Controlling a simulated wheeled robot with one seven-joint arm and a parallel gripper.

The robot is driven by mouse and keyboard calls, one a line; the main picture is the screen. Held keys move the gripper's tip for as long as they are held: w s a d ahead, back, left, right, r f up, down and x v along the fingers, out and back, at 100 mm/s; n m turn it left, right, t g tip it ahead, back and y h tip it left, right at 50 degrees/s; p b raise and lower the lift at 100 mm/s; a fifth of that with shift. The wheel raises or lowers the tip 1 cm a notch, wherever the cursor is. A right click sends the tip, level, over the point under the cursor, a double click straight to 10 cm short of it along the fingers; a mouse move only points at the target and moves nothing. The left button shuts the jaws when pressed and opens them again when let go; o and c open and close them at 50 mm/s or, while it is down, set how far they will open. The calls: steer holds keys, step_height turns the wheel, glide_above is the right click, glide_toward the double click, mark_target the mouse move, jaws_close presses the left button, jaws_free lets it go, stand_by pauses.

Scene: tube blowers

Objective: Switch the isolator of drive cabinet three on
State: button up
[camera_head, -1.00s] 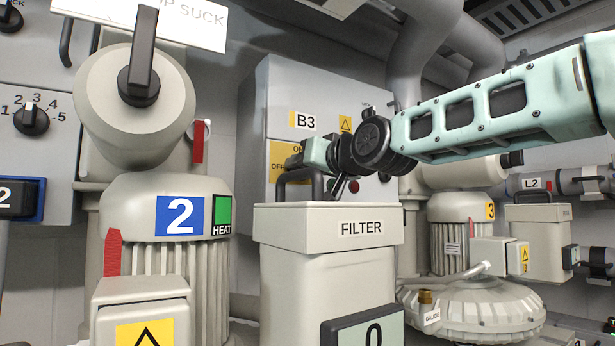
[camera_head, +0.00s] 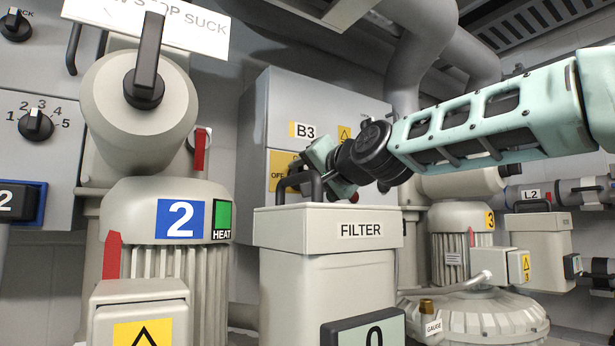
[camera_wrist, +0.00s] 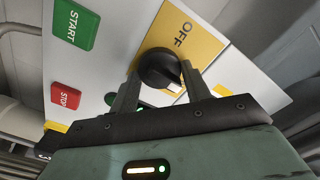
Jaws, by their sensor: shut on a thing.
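The B3 cabinet (camera_head: 290,92) stands behind the filter housing, with a yellow isolator plate (camera_head: 281,168) on its front. My gripper (camera_head: 322,168) is rolled over in front of that plate and covers the knob there. In the wrist view, the round black isolator knob (camera_wrist: 160,66) sits on the yellow plate (camera_wrist: 205,45), with "OFF" printed at its upper right. My gripper (camera_wrist: 160,75) is shut on the knob, one finger on each side. A white mark shows at the knob's lower right, pointing away from "OFF". The "ON" label is hidden.
The filter housing (camera_head: 325,228) with its black handle (camera_head: 297,184) stands close below my gripper. On the cabinet are a green START button (camera_wrist: 75,25) and a red STOP button (camera_wrist: 66,97). Blower 2 (camera_head: 165,205) is at left. Grey pipes (camera_head: 408,65) run above my arm.

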stand_by(0.4)
steer(key=o, duration=1)
steer(key=shift+c, duration=0.2)
steer(key=shift+d, duration=0.1)
steer(key=b+v, duration=1.1)
steer(key=v, duration=0.6)
steer(key=shift+s+b, duration=0.2)
steer(key=shift+b, duration=0.15)
steer(key=shift+d, duration=0.1)
